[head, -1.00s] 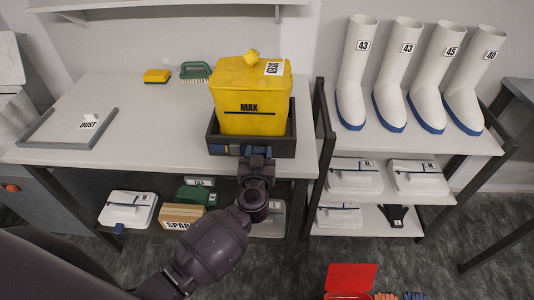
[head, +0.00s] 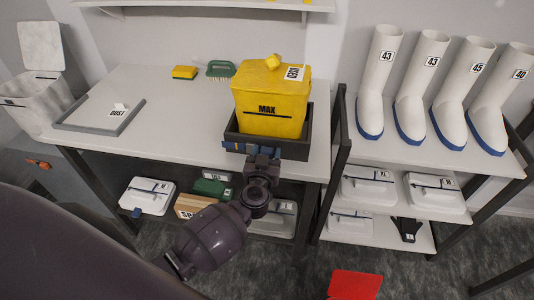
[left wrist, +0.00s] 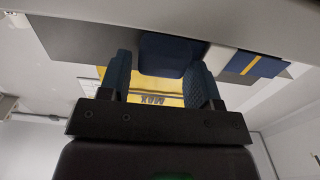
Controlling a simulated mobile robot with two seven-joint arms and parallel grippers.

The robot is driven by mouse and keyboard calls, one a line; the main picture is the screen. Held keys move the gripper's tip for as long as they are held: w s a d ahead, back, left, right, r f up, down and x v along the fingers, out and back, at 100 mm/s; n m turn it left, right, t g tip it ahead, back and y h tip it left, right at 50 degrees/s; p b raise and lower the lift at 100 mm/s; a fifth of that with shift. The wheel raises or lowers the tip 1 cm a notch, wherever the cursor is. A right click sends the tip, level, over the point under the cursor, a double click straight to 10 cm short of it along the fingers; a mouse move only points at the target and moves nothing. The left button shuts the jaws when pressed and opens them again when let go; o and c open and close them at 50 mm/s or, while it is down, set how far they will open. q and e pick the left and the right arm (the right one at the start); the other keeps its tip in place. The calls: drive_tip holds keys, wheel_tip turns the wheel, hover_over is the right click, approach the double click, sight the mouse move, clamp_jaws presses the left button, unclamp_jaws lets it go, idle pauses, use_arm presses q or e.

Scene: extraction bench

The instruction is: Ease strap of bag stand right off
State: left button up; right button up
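A yellow bin marked MAX (head: 270,122) stands in a dark grey tray-like stand (head: 296,148) at the bench's front edge. Blue pieces (head: 236,147) sit along the stand's front; I cannot tell which is the strap. My left gripper (head: 262,160) is just in front of them, partly hiding the stand's front. In the left wrist view its fingers (left wrist: 162,82) are apart, on either side of a blue block (left wrist: 165,52), with a gap seen at the left finger. Another blue piece with a yellow stripe (left wrist: 258,66) is to the right. My right gripper is not in view.
A grey tray marked DUST (head: 100,128), a yellow sponge (head: 185,72) and a green brush (head: 220,69) lie on the bench. A rack with white boots (head: 430,85) stands to the right. White cases (head: 148,196) sit on the shelf below.

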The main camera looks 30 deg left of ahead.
use_arm(q)
drive_tip(key=shift+o, duration=0.7)
drive_tip(key=shift+a, duration=0.1)
drive_tip(key=shift+a, duration=0.1)
